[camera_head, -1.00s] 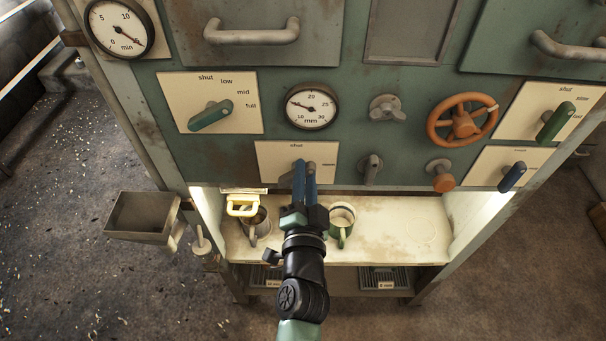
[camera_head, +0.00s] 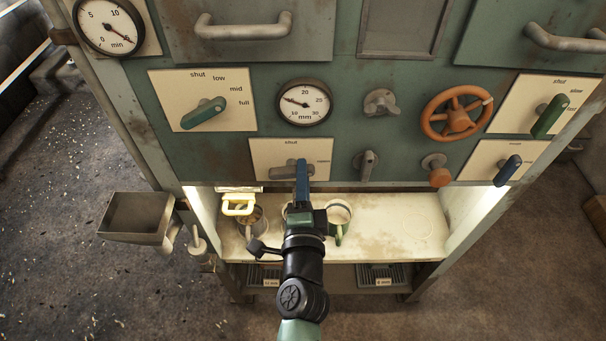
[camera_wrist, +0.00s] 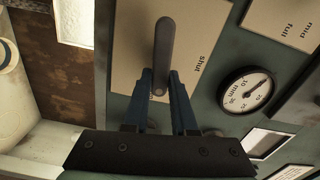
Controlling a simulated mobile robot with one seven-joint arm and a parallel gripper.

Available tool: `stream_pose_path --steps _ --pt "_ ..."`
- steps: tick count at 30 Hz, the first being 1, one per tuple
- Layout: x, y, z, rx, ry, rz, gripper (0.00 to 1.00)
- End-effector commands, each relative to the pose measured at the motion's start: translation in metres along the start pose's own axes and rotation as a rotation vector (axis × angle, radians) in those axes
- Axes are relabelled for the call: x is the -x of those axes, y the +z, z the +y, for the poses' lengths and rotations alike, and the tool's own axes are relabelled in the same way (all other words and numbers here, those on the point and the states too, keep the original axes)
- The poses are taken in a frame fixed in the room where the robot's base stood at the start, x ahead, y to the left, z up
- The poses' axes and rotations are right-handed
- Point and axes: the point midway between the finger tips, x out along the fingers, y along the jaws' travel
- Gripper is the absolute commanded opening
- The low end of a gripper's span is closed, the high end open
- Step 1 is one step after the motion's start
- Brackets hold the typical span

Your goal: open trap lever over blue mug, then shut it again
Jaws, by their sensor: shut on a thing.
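The trap lever (camera_head: 282,173) is a grey handle on a cream plate (camera_head: 262,151) marked "shut" at the top, with a second mark at its right edge. The handle lies about level, reaching right towards that second mark. My gripper (camera_head: 302,168) is shut on its right end. In the wrist view the lever (camera_wrist: 163,40) runs into the gap between my blue fingertips (camera_wrist: 160,78). A mug stands on the shelf behind my gripper, mostly hidden; only a sliver of rim shows and I cannot tell its colour.
A grey knob (camera_head: 367,163) is close right of my gripper. The shelf's right side is mostly clear.

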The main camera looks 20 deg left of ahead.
Motion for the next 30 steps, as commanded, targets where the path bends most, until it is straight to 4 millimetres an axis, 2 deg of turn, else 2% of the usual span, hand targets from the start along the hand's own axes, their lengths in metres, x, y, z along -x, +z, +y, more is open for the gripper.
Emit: stream_pose_path --steps 10,11,15,25,30 --pt "0.0 0.0 0.001 -0.002 0.001 0.0 0.0" --pt "0.0 0.0 0.001 -0.002 0.001 0.0 0.3" --pt "0.0 0.0 0.0 -0.001 0.001 0.0 0.55" --pt "0.002 0.0 0.001 -0.001 0.001 0.0 0.55" --pt "0.018 0.0 0.003 -0.002 0.002 0.001 0.55"
